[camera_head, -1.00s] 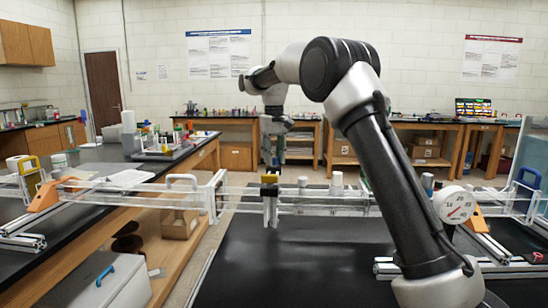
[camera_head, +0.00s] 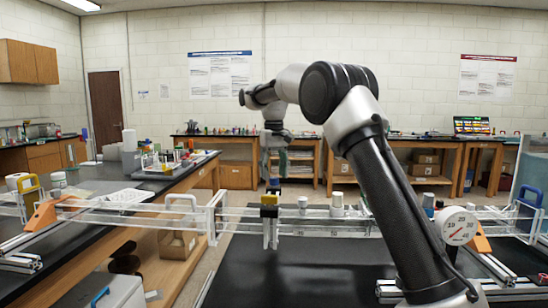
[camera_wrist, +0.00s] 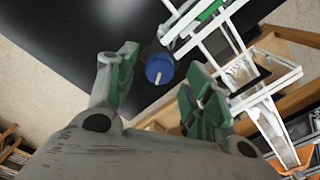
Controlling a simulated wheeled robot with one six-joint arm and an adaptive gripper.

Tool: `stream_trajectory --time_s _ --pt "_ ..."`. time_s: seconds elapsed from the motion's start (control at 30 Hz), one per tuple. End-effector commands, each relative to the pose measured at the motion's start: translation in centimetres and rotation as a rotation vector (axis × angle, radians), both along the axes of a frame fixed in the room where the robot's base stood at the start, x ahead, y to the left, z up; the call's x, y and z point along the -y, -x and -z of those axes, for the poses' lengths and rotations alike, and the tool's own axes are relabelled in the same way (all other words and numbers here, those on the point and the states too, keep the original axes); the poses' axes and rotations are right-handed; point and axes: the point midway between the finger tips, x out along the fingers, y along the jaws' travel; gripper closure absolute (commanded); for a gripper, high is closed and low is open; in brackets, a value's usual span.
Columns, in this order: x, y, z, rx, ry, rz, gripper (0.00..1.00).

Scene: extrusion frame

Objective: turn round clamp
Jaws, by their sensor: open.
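In the wrist view the round blue knob (camera_wrist: 159,69) with a pale pin lies between my open fingers, with a gap on both sides. My gripper (camera_wrist: 162,84) is open and empty, its green-padded fingers spread. In the head view my gripper (camera_head: 274,165) points down just above the clamp; its fingertips are small and hard to make out there. The clamp's body is mostly hidden in the wrist view.
A clear rail frame (camera_head: 330,225) runs across the view, with white knobs along it. A round dial gauge (camera_head: 458,226) stands at right. A black table (camera_head: 300,275) lies beneath. A side bench with loose items is at left. My arm's thick link covers the right middle.

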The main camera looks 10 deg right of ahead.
Motion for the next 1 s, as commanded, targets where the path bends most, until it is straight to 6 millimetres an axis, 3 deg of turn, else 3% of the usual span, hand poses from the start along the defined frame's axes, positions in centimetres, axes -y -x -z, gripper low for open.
stream_trajectory --time_s 0.2,0.43,0.9,1.0 --pt "0.0 -0.1 -5.1 0.006 -0.001 0.0 0.49" --pt "0.0 -0.1 -9.0 0.003 -0.001 0.0 0.49" --pt "0.0 0.0 -10.1 0.002 0.0 -0.001 0.49" --pt "-0.2 -0.8 -10.1 0.036 -0.008 -0.003 0.49"
